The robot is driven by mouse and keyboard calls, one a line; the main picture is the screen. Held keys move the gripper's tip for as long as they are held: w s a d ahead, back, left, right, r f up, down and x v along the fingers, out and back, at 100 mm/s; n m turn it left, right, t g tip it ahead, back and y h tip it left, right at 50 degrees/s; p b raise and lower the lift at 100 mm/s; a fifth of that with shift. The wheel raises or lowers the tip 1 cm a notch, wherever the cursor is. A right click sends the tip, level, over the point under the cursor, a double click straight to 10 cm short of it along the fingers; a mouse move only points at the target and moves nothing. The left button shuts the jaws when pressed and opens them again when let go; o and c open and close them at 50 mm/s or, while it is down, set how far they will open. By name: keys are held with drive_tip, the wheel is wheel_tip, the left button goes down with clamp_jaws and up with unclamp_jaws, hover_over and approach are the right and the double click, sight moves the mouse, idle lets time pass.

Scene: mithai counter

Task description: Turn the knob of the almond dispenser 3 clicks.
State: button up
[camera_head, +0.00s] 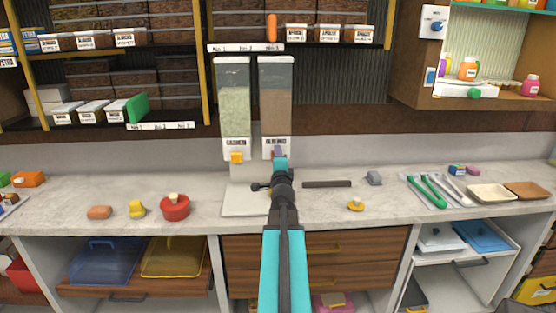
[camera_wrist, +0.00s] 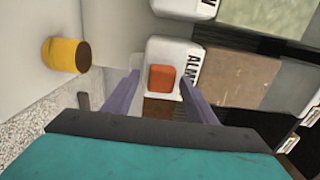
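The almond dispenser (camera_head: 275,97) is the right one of two tall clear dispensers, with brown contents and a white lower block. Its orange-red square knob (camera_wrist: 162,78) shows in the wrist view beside a partly cut label reading "ALM". My gripper (camera_head: 279,157) is in front of this block in the head view and hides the knob there. In the wrist view my gripper's purple fingers (camera_wrist: 160,84) are open, one on each side of the knob, with visible gaps. I cannot tell how deep the fingertips reach around it.
The other dispenser (camera_head: 234,105), with pale contents and a yellow-orange knob (camera_head: 236,157), stands close on the left. A yellow cylinder (camera_wrist: 66,54) with a dark end stands below the dispensers.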

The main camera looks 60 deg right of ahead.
drive_tip(key=shift+s+a, duration=0.1)
drive_tip(key=shift+a, duration=0.05)
drive_tip(key=b+v, duration=0.4)
drive_tip(key=shift+s+a+f+b, duration=0.1)
drive_tip(key=shift+a+b, duration=0.2)
drive_tip(key=shift+b, duration=0.05)
idle(0.5)
drive_tip(key=a+b, duration=0.1)
drive_tip(key=b, duration=0.5)
drive_tip(key=shift+s+b, duration=0.1)
drive_tip(key=shift+b, duration=0.2)
drive_tip(key=s+b, duration=0.1)
drive_tip(key=b, duration=0.3)
drive_tip(key=shift+a+b, duration=0.35)
drive_tip(key=shift+b, duration=0.05)
drive_tip(key=shift+s+a+b, duration=0.15)
drive_tip(key=shift+b, duration=0.3)
